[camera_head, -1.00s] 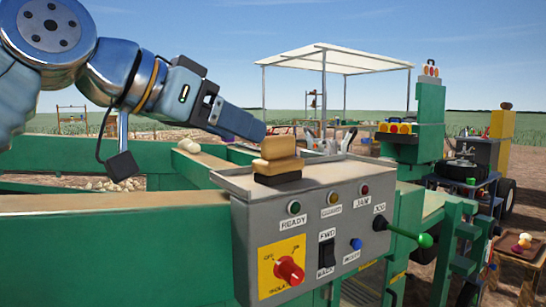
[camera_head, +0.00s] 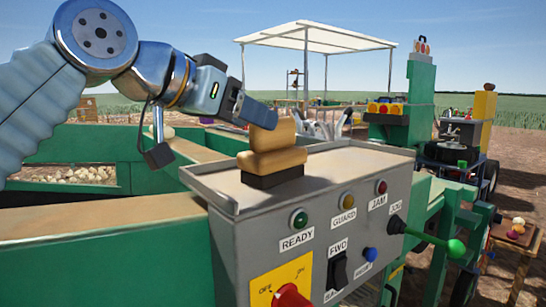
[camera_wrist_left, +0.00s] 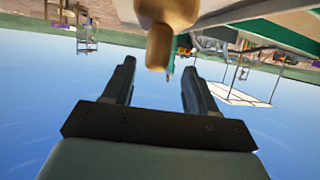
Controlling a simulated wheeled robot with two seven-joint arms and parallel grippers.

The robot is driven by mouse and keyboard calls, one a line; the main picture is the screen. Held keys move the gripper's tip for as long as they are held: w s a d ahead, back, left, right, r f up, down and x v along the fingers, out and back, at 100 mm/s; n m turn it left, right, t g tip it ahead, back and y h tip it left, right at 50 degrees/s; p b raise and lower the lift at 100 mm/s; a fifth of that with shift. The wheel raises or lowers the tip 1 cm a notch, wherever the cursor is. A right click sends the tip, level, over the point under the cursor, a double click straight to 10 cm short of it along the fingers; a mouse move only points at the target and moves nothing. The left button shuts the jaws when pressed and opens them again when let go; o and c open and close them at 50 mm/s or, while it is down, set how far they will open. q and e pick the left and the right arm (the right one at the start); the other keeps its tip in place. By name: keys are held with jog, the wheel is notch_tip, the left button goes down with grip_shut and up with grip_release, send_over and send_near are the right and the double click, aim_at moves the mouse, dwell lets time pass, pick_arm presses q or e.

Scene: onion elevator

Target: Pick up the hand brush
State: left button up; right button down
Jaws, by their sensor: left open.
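The hand brush (camera_head: 272,158) has a tan wooden body, an upright tan handle and dark bristles. It stands bristles down on the top of the grey control box (camera_head: 330,172). My left gripper (camera_head: 260,114) is open and empty at the handle's upper end in the head view; one finger shows there, and I cannot tell if it touches. In the left wrist view the brush (camera_wrist_left: 165,14) hangs in from the top edge, upside down. The handle's end lies between the directions of the two fingertips (camera_wrist_left: 159,62), near their level. My right gripper is not in view.
The box front carries lamps, switches, a red knob (camera_head: 291,296) and a green-tipped lever (camera_head: 455,248). Green machine walls (camera_head: 100,240) run left of the box. A white canopy (camera_head: 315,36) stands behind. Open sky surrounds the left gripper's upper side.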

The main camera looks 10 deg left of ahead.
aim_at(274, 150)
pick_arm(q)
jog(key=x, duration=0.5)
jog(key=shift+w+d+f, duration=0.1)
jog(key=shift+d+f, duration=0.25)
jog(key=shift+d, duration=0.05)
grip_shut()
